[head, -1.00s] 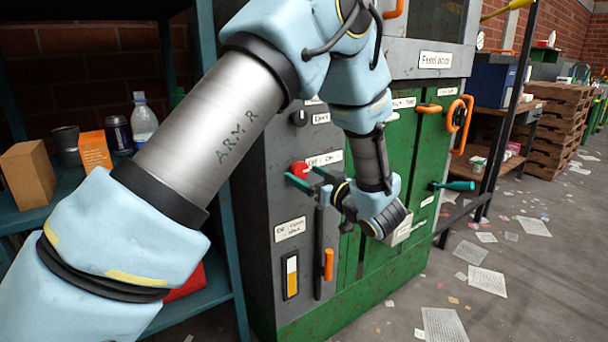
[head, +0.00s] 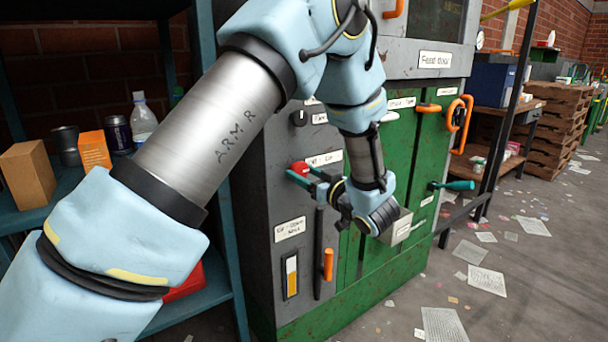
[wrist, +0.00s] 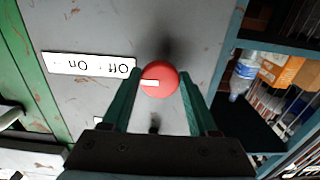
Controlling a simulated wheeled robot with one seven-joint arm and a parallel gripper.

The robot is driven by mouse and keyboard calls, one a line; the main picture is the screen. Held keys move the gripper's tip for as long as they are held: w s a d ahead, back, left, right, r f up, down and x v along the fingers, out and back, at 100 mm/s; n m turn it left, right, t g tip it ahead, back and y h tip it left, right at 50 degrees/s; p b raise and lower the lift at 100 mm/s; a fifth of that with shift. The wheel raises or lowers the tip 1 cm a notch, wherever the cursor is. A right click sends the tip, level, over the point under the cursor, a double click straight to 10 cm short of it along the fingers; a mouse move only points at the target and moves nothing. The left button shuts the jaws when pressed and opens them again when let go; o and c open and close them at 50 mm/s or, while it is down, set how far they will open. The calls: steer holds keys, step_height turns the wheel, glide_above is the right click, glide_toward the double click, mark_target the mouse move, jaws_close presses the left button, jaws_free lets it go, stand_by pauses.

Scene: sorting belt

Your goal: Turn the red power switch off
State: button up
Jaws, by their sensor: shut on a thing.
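The red power switch (head: 299,168) is a round red knob on the grey front of the machine, beside a label reading "Off" and "On" (head: 325,159). In the wrist view the red switch (wrist: 159,79) has a pale pointer mark on its left side, towards the label (wrist: 88,65). My gripper (head: 304,177) is at the switch, with its green fingers on either side of the knob. In the wrist view the fingers of my gripper (wrist: 160,88) are shut on the knob. My wrist hides part of the panel below.
An orange-handled lever (head: 328,264) and a yellow-white gauge (head: 291,275) are below. A teal handle (head: 452,185) sticks out from the green door at right. A shelf with a bottle (head: 143,118) and boxes stands left. Papers lie on the floor.

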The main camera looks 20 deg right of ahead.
steer(key=c, duration=0.3)
steer(key=shift+f+n+b, duration=0.1)
steer(key=shift+n+b, duration=0.2)
steer(key=n+b, duration=0.3)
steer(key=shift+f, duration=0.15)
steer(key=n+b, duration=0.5)
steer(key=shift+d, duration=0.1)
steer(key=n+b, duration=0.6)
steer(key=b, duration=0.1)
steer(key=shift+b, duration=0.4)
steer(key=n+b, duration=0.2)
steer(key=b, duration=0.1)
steer(key=shift+n, duration=0.3)
steer(key=shift+r+n+b, duration=0.2)
steer(key=shift+n+b, duration=0.1)
steer(key=shift+b, duration=0.1)
steer(key=shift+r, duration=0.1)
